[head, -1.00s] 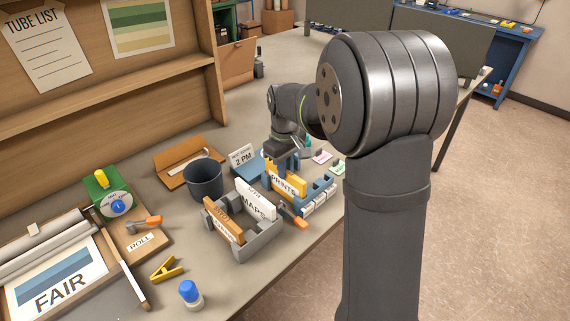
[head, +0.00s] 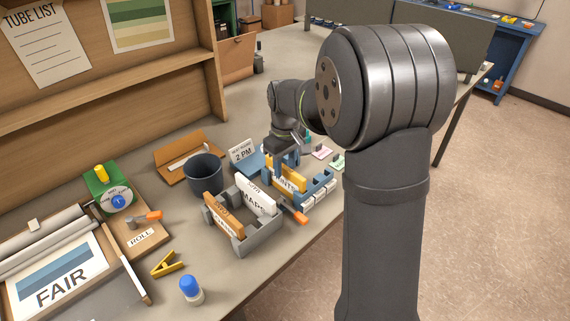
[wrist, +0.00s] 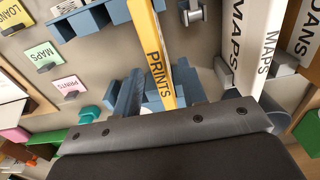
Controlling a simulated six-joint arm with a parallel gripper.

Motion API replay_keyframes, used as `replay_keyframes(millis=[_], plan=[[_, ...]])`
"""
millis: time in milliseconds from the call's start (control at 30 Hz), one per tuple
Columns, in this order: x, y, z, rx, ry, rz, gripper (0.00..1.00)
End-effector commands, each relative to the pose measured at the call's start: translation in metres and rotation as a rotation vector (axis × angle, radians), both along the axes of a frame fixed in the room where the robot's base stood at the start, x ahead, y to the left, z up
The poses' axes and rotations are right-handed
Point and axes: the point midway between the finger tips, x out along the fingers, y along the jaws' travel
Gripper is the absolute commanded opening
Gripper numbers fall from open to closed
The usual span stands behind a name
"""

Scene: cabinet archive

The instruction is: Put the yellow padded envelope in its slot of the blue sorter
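The yellow padded envelope (head: 291,183), marked PRINTS, stands on edge at the left part of the blue sorter (head: 322,189). Its base is hidden, so I cannot tell how deep it sits. In the wrist view the envelope (wrist: 154,55) runs down between my gripper's blue fingers, with the sorter (wrist: 92,18) at upper left. My gripper (head: 283,161) is low over the envelope, one finger on each side. The fingers look spread, with a gap beside the envelope in the wrist view (wrist: 158,90).
A grey holder (head: 262,236) with a white MAPS envelope (head: 256,197) and an orange envelope (head: 222,216) stands close to the left. A dark cup (head: 203,176), a 2 PM sign (head: 242,153) and an orange-handled tool (head: 295,214) are nearby. Small label cards (head: 321,152) lie behind.

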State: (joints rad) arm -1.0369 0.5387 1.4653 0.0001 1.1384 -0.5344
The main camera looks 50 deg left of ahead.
Motion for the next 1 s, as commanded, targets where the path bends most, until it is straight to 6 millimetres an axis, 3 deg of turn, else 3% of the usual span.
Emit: replay_keyframes(millis=[1000], plan=[[0.0, 0.0, 0.067, 0.001, -0.001, 0.0, 0.38]])
